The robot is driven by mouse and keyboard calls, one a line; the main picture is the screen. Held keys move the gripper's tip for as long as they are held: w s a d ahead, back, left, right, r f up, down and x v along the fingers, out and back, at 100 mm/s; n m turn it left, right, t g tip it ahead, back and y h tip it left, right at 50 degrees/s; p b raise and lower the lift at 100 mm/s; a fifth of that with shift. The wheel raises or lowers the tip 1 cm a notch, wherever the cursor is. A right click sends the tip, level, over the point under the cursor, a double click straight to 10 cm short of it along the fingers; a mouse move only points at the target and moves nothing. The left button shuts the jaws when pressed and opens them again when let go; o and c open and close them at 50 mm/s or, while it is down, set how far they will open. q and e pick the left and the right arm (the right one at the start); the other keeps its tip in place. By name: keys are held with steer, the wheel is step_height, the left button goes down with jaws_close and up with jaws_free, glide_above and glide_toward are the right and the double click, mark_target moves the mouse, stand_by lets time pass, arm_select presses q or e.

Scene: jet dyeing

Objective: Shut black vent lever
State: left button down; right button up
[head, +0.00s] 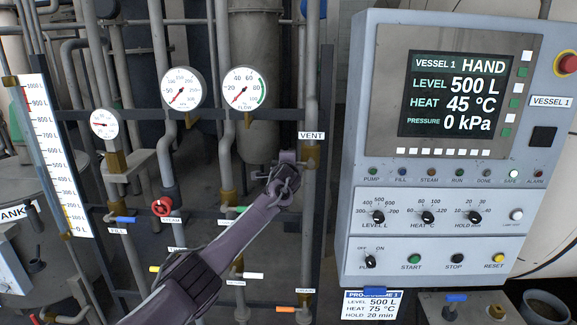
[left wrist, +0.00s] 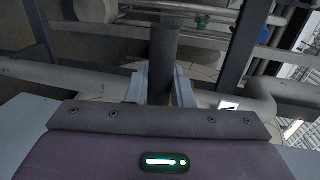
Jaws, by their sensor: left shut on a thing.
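The VENT label (head: 311,135) marks a brass valve (head: 311,158) on the vertical pipe left of the control panel. My left gripper (head: 290,160) is at this valve, just to its left. It is shut on the black vent lever, which my fingers mostly hide in the head view, so its exact angle cannot be told. In the left wrist view the gripper's two grey fingers (left wrist: 160,88) stand either side of a dark upright shape. My right gripper is in neither view.
The control panel (head: 366,200) stands close right of the valve, reading VESSEL 1 HAND, 500 L, 45 °C, 0 kPa. Pipes crowd the space behind.

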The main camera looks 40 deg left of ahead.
arm_select(q)
steer(key=shift+r, duration=0.15)
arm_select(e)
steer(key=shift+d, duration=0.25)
arm_select(q)
steer(key=c, duration=1.3)
jaws_free()
steer(key=shift+d, duration=0.1)
steer(key=shift+b+v, duration=1.2)
steer(key=shift+v, duration=2.6)
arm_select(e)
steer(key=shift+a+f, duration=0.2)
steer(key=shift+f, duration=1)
